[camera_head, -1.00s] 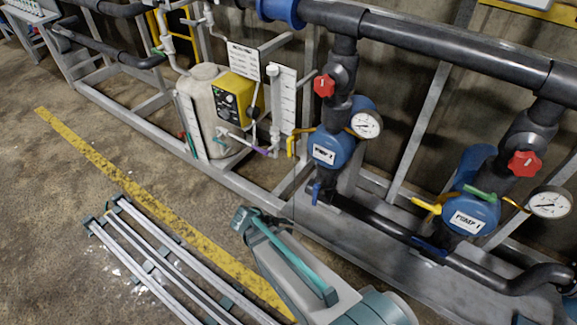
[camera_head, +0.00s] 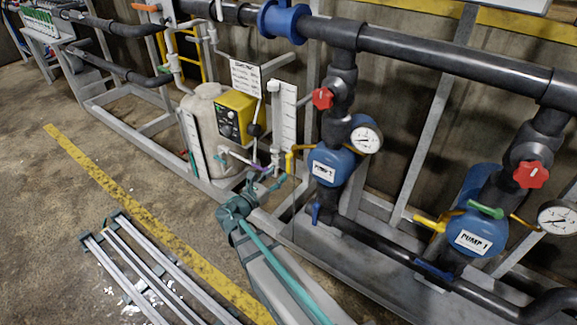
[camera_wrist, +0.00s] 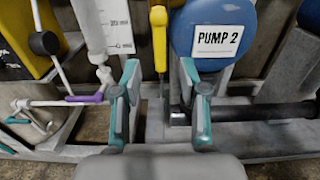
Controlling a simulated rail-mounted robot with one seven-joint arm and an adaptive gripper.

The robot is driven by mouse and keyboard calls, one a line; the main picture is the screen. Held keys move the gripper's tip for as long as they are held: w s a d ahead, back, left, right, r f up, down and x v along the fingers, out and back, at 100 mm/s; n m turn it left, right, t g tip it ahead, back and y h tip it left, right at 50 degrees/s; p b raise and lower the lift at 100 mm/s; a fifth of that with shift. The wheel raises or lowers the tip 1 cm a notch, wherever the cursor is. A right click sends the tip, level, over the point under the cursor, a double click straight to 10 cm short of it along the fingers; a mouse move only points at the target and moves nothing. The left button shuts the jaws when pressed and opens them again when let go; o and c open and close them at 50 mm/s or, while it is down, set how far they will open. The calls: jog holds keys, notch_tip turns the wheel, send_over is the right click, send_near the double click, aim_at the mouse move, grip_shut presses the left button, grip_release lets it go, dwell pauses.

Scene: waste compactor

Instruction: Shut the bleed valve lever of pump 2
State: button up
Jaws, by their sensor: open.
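Pump 2 (camera_head: 331,167) is a blue body with a white label; it also fills the upper right of the wrist view (camera_wrist: 210,30). A yellow lever (camera_head: 290,162) hangs at its left side; in the wrist view the yellow lever (camera_wrist: 159,42) points downward. My gripper (camera_head: 269,182) is open and empty, just left of and below the lever. In the wrist view its teal fingers (camera_wrist: 160,76) stand on either side of the line of the lever, whose lower end shows near the gap. I cannot tell how far beyond the fingertips the lever lies. No touch is visible.
A tank with a yellow box (camera_head: 236,117) and thin pipes stand left of the gripper. A red knob (camera_head: 322,98) and gauge (camera_head: 366,138) sit above pump 2, and a blue handle (camera_head: 316,212) below. Pump 1 (camera_head: 472,235) is right.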

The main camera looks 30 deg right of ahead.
aim_at(288, 165)
jog(key=x, duration=0.7)
jog(key=shift+w+d, duration=0.15)
jog(key=shift+d, duration=0.15)
grip_shut()
